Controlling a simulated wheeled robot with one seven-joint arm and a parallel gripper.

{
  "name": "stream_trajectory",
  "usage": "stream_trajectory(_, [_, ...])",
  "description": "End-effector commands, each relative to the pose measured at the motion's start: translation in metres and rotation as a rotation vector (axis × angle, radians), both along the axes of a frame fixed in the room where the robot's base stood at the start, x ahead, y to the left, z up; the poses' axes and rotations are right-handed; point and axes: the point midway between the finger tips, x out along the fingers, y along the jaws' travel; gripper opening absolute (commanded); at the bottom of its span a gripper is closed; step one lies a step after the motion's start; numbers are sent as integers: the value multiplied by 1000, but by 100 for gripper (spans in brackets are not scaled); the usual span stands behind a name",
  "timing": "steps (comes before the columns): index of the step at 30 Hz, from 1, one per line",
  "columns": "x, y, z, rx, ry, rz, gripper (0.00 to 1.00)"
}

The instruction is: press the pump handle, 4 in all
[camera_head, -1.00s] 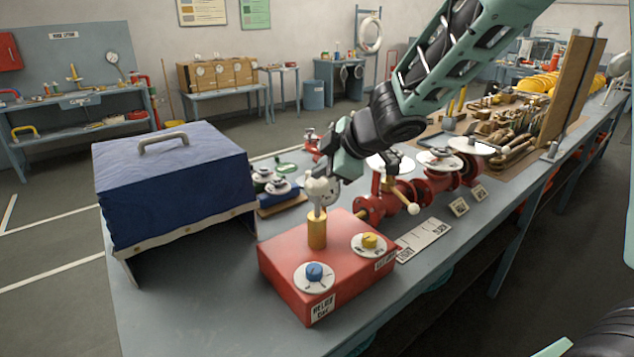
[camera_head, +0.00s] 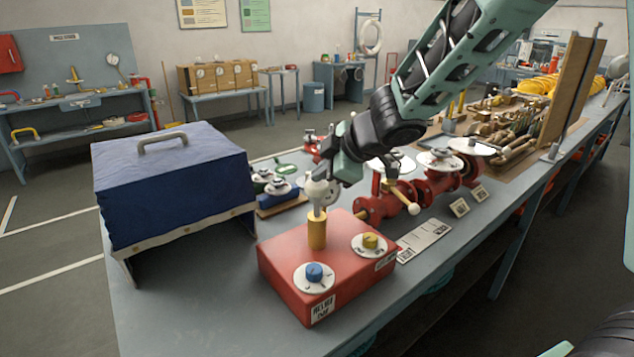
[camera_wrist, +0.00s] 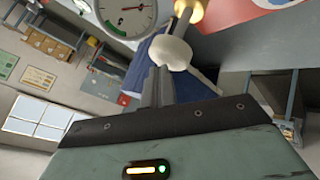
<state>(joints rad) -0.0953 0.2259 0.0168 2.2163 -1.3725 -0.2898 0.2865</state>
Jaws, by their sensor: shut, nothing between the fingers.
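The pump handle is a pale rounded knob (camera_head: 316,187) on a thin rod above a brass cylinder (camera_head: 317,235). It stands at the back left of the red pump box (camera_head: 285,268). In the wrist view the knob (camera_wrist: 170,50) sits right at the fingertips and the brass part (camera_wrist: 189,11) shows beyond it. My gripper (camera_head: 325,175) is shut and empty, with its fingers (camera_wrist: 156,80) pointing at the knob. The tips appear to touch it or nearly so; I cannot tell which. The far side of the knob is hidden.
A blue dial (camera_head: 314,272) and a yellow dial (camera_head: 370,241) sit on the box. A round gauge (camera_wrist: 124,12) is close beside the knob. A blue covered case (camera_head: 175,190) stands left. Red valves (camera_head: 380,205) stand to the right.

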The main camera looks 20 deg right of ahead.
Motion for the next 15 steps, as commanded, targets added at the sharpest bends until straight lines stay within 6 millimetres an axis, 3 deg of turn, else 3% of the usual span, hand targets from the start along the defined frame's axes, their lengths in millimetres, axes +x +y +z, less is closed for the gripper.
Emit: stream_trajectory(15, [-1, 0, -8, -1, 2, 0, 0])
